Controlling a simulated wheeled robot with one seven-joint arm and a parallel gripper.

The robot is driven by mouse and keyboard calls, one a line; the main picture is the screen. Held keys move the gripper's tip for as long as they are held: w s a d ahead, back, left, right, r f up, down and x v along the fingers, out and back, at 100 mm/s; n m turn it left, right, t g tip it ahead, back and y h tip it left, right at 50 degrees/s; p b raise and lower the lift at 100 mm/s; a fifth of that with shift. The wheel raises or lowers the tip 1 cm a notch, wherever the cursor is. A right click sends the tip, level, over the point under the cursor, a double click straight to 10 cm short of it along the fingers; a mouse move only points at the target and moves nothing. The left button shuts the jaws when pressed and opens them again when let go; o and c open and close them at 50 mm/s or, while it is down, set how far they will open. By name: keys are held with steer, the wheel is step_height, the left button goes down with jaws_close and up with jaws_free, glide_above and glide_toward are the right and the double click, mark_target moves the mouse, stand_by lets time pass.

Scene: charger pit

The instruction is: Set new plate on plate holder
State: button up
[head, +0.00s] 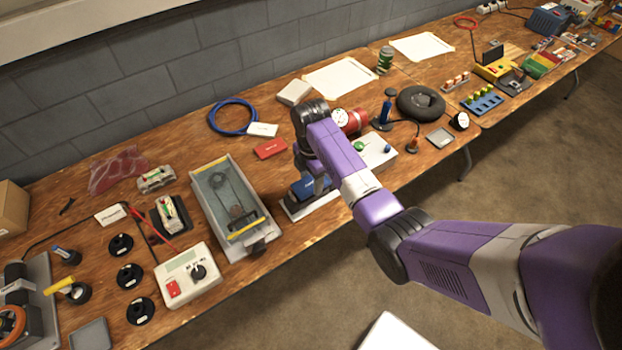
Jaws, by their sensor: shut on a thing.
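My gripper (318,184) is only partly in view, pointing down behind my purple forearm link near the front middle of the bench. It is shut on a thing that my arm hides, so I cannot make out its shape. A blue block-shaped fixture (301,189) on a pale base (311,206) stands right beside it. I cannot tell whether this is the plate holder, or whether the gripper touches it. No plate shows clearly.
A clear-sided tank (263,236) with yellow bars stands left of my gripper.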

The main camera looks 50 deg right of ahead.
mark_target(311, 183)
steer(key=shift+f+b, duration=0.75)
steer(key=shift+f, duration=0.45)
steer(key=o, duration=1.5)
steer(key=shift+r+b, duration=0.3)
steer(key=shift+r, duration=3.65)
